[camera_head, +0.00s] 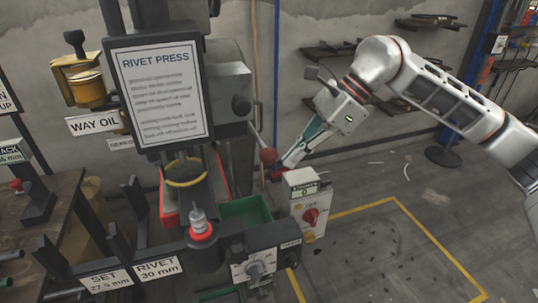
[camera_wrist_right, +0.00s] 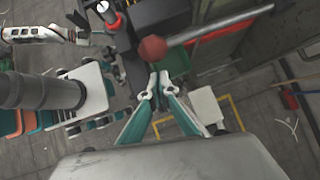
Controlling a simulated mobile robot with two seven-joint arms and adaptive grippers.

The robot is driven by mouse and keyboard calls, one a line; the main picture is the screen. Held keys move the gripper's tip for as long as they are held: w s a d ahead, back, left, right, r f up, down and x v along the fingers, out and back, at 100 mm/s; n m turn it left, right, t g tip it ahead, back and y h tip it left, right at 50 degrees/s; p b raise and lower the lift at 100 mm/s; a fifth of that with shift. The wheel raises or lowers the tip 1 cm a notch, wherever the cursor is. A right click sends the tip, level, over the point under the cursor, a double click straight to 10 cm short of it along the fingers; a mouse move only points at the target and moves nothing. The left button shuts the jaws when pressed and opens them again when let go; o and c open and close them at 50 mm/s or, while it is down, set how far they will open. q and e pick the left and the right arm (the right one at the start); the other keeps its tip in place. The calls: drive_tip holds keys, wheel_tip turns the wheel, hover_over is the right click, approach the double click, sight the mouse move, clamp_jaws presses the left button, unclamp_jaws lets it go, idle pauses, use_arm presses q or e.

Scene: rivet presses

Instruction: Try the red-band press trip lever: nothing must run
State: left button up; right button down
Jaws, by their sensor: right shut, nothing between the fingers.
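The rivet press (camera_head: 228,85) stands at centre-left in the head view, with a red part low on its body. Its trip lever ends in a dark red ball knob (camera_head: 268,156). In the right wrist view the knob (camera_wrist_right: 152,49) sits on a grey rod (camera_wrist_right: 220,26) running to the upper right.
A grey box with a red rotary switch (camera_head: 310,216) stands just below my right gripper. A dial box (camera_head: 254,267) and a green bin (camera_head: 243,214) are at the press front. The notice board (camera_head: 160,92) hides part of the press. Yellow-lined floor (camera_head: 390,250) at right is open.

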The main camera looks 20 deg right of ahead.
drive_tip(key=v, duration=1.2)
